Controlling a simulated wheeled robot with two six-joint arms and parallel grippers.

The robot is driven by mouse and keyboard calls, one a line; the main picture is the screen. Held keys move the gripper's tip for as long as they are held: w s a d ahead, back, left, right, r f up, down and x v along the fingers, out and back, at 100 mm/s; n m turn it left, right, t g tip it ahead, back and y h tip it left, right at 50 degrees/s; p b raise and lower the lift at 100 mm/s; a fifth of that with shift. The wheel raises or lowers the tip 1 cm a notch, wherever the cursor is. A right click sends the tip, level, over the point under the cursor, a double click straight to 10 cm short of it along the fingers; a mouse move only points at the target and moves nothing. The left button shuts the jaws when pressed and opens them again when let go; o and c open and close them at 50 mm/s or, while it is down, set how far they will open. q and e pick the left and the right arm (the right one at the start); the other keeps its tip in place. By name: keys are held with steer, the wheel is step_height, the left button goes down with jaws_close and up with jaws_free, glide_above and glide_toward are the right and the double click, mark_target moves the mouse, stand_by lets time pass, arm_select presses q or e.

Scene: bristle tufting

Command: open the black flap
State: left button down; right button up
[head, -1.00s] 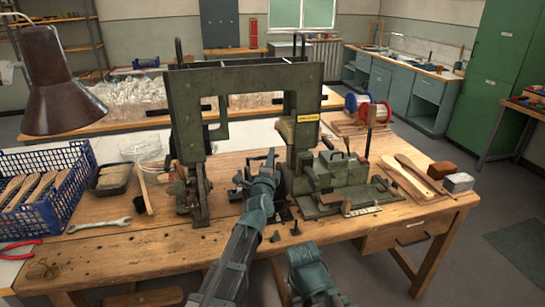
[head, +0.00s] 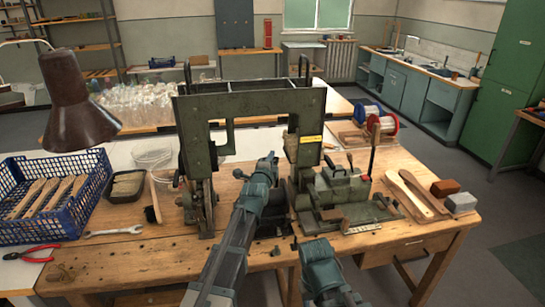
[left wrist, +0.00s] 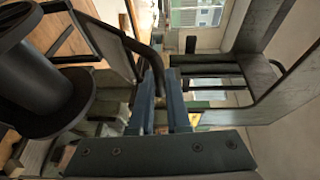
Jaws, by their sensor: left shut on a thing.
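The green tufting machine (head: 200,150) stands on the wooden bench, its tall frame arching over the middle. My left gripper (head: 272,160) is inside that arch, just left of the post with the yellow label. In the left wrist view its two blue-grey fingers (left wrist: 162,105) are close together, with a curved black edge between them. I take this edge for the black flap (left wrist: 152,58); in the head view my gripper hides it. How far the flap is swung cannot be told. My right arm shows at the bottom of the head view; its gripper cannot be made out.
A black spool-like part (left wrist: 40,85) is close to my left gripper. A green fixture (head: 338,190) with an upright lever stands right of the arch. A blue crate (head: 80,205), wrench (head: 113,232) and red pliers (head: 30,253) lie left. The bench's front left is mostly clear.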

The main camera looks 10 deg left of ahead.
arm_select(q)
steer(key=w+r+g+p, duration=0.1)
steer(key=p, duration=0.1)
steer(key=w+a+r+g+p, duration=0.1)
steer(key=w+p, duration=0.1)
steer(key=p, duration=0.1)
steer(key=w+r+n+g+p, duration=0.1)
steer(key=w+p, duration=0.1)
steer(key=p, duration=0.1)
steer(key=shift+w+a+r+g, duration=0.2)
steer(key=shift+w+a+g, duration=0.1)
steer(key=shift+g, duration=0.1)
steer(key=shift+w+a+p, duration=0.35)
steer(key=shift+w+p, duration=0.1)
steer(key=shift+w, duration=0.45)
steer(key=c, duration=0.9)
jaws_free()
